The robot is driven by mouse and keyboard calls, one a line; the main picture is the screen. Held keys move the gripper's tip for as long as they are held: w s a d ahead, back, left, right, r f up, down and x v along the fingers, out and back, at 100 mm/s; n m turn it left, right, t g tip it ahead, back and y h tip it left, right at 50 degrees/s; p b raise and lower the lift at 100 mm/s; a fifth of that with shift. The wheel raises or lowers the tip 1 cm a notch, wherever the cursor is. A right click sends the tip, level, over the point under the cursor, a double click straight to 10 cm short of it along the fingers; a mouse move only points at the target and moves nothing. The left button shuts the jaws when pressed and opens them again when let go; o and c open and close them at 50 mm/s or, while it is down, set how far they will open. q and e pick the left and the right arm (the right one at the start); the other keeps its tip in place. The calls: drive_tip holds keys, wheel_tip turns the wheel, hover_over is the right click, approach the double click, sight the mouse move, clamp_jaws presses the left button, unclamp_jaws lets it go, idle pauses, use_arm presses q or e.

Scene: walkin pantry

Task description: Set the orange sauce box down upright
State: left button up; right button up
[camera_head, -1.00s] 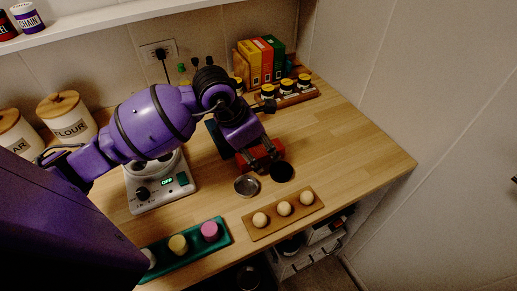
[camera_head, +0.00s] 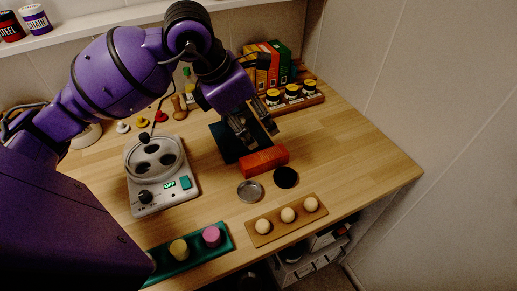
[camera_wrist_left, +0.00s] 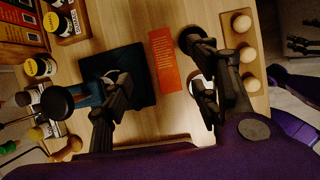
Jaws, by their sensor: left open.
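The orange sauce box (camera_head: 264,160) lies on the wooden counter with its long side down, not upright. In the left wrist view the orange sauce box (camera_wrist_left: 166,62) shows a long face with small print. My left gripper (camera_head: 256,130) is above and behind it, open and empty. In the left wrist view my left gripper's fingers (camera_wrist_left: 160,85) are spread wide, with the box showing beyond the gap. A dark teal block or holder (camera_head: 226,142) is just behind and left of the box. My right gripper is not in view.
A metal lid (camera_head: 250,191) and a black disc (camera_head: 286,177) lie in front of the box. A wooden tray (camera_head: 264,238) of round balls is nearer the front edge. A white appliance (camera_head: 150,197) stands left; spice jars (camera_head: 292,92) stand behind. The counter's right side is clear.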

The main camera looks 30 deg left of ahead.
use_arm(q)
drive_tip(key=m+g+b, duration=0.1)
drive_tip(key=b, duration=0.4)
hover_over(264, 156)
drive_tip(key=w+d, duration=0.2)
wheel_tip(264, 156, down, 2)
drive_tip(key=shift+w+f+g+y+b, duration=0.15)
drive_tip(key=shift+f+g+y+b, duration=0.45)
drive_tip(key=shift+y, duration=0.3)
drive_tip(key=shift+s+a+f+b, duration=0.2)
drive_tip(key=shift+a+f+b, duration=0.05)
drive_tip(key=shift+a+b, duration=0.05)
drive_tip(key=shift+s+a+f+n+g+y, duration=0.5)
drive_tip(key=shift+s+a+f+n+g, duration=0.2)
drive_tip(key=shift+s+g, duration=0.25)
drive_tip(key=shift+a+f, duration=0.1)
drive_tip(key=shift+f, duration=0.2)
wheel_tip(264, 156, down, 7)
drive_tip(key=shift+r+p, duration=0.1)
drive_tip(key=shift+p, duration=0.2)
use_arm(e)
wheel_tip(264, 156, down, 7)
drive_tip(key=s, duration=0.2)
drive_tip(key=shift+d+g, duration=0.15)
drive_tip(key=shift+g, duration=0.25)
use_arm(q)
drive_tip(key=shift+c, duration=0.3)
